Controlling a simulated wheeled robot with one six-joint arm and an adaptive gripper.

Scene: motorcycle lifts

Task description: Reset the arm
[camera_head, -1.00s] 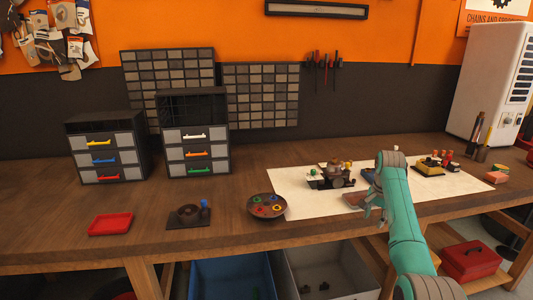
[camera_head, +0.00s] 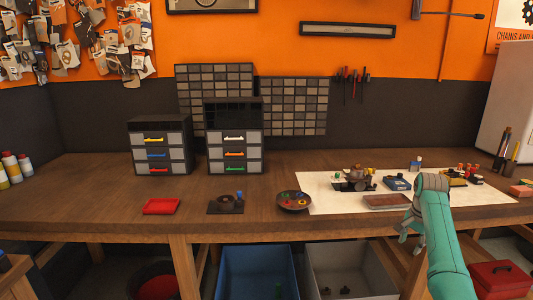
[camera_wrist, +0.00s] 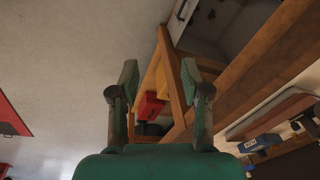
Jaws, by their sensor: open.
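My arm (camera_head: 437,235) is teal and rises at the right of the head view, in front of the workbench. My gripper (camera_head: 408,232) hangs at the bench's front edge, below the white mat. In the wrist view my gripper (camera_wrist: 160,85) has its two fingers spread wide apart with nothing between them. Past the fingers show the floor and the wooden legs of the bench.
The workbench (camera_head: 110,195) carries two drawer units (camera_head: 160,147), a red tray (camera_head: 161,206), a round bowl (camera_head: 294,201) and a white mat (camera_head: 325,187) with small parts. Below stand a blue bin (camera_head: 257,262), a grey bin (camera_head: 350,262) and a red toolbox (camera_head: 500,275).

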